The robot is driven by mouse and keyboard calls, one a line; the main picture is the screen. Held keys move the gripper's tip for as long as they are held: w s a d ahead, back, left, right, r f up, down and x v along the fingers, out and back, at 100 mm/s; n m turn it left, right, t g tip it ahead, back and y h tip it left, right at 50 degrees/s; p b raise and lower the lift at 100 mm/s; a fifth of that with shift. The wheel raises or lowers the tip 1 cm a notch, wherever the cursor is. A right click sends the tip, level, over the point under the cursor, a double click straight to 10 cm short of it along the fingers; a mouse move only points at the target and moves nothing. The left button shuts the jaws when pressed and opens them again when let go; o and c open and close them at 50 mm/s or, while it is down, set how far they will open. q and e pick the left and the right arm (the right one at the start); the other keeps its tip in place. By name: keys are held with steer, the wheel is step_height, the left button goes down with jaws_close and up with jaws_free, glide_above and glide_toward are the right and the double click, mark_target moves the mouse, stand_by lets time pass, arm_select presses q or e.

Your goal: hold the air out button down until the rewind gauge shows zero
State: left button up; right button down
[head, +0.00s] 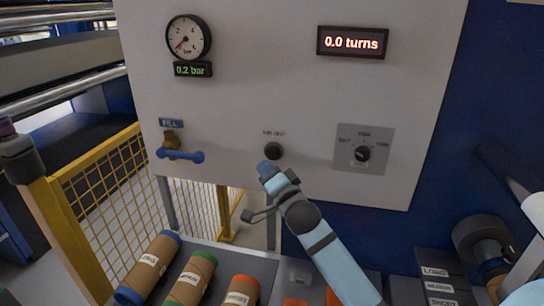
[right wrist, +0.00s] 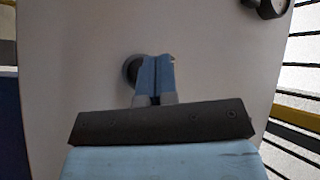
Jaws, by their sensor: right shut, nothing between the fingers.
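The dark round air out button (head: 273,151) is on the pale panel under its small label. The round gauge (head: 188,38), marked bar, has its needle at the low end, and the green readout (head: 193,70) below shows 0.2 bar. My right gripper (head: 266,168) is shut and empty, its tips just below the button in the head view. In the right wrist view the fingers (right wrist: 155,76) partly cover the button (right wrist: 131,69). I cannot tell whether they touch it or whether it is pressed. My left gripper is not in view.
A red display (head: 352,42) reads 0.0 turns. A blue valve handle (head: 180,155) sticks out left of the button; a rotary switch (head: 362,153) is to the right. Cardboard rolls (head: 190,279) lie below. A yellow mesh fence (head: 105,185) stands at left.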

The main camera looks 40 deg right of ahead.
mark_target(273, 154)
steer(key=shift+w+d, duration=0.75)
steer(key=shift+d, duration=0.15)
stand_by(1.5)
steer(key=shift+w+d+p, duration=0.25)
steer(key=shift+d+p, duration=0.05)
steer(key=shift+p, duration=0.05)
